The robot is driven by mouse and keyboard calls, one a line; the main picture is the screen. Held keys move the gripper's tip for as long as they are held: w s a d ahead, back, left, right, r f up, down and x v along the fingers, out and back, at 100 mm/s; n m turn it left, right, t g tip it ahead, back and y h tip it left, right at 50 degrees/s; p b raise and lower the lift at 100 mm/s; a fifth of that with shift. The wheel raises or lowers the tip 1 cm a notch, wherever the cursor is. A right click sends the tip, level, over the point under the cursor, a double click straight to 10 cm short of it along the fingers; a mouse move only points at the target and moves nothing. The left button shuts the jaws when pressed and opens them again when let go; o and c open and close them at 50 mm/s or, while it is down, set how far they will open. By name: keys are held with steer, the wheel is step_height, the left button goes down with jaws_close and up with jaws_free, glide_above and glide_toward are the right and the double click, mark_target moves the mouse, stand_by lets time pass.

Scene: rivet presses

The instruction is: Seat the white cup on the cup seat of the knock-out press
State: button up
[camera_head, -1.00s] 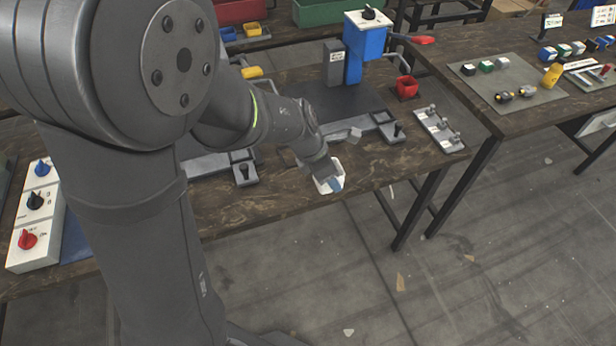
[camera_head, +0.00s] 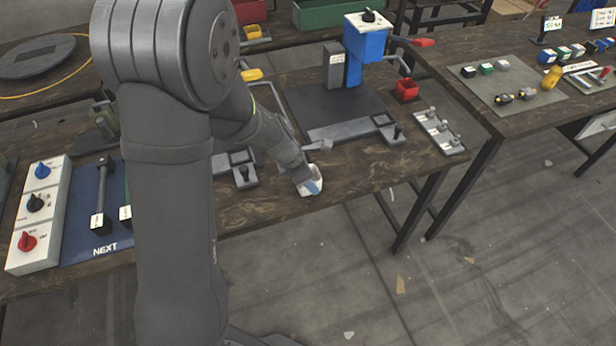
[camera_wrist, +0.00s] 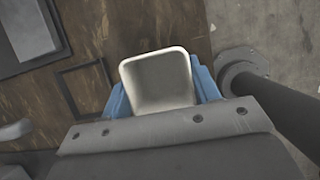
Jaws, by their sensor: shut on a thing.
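The white cup (camera_head: 306,189) is in my gripper (camera_head: 310,182) near the front edge of the dark wooden bench. In the wrist view the white square-mouthed cup (camera_wrist: 158,80) sits between the blue finger pads of my gripper (camera_wrist: 160,92), its open mouth facing the camera. My gripper is shut on it. The blue press (camera_head: 366,50) with a red-tipped lever stands at the back of the bench. I cannot tell which is the cup seat.
A white panel with coloured knobs (camera_head: 36,205) and a blue mat (camera_head: 85,235) are at the left. My arm hides part of the bench. The floor beyond the front edge is open.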

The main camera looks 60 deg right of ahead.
steer(key=shift+f, duration=0.2)
steer(key=o, duration=1.1)
steer(key=shift+c, duration=0.2)
steer(key=s+v, duration=0.1)
steer(key=v, duration=1.6)
steer(key=shift+r, duration=0.4)
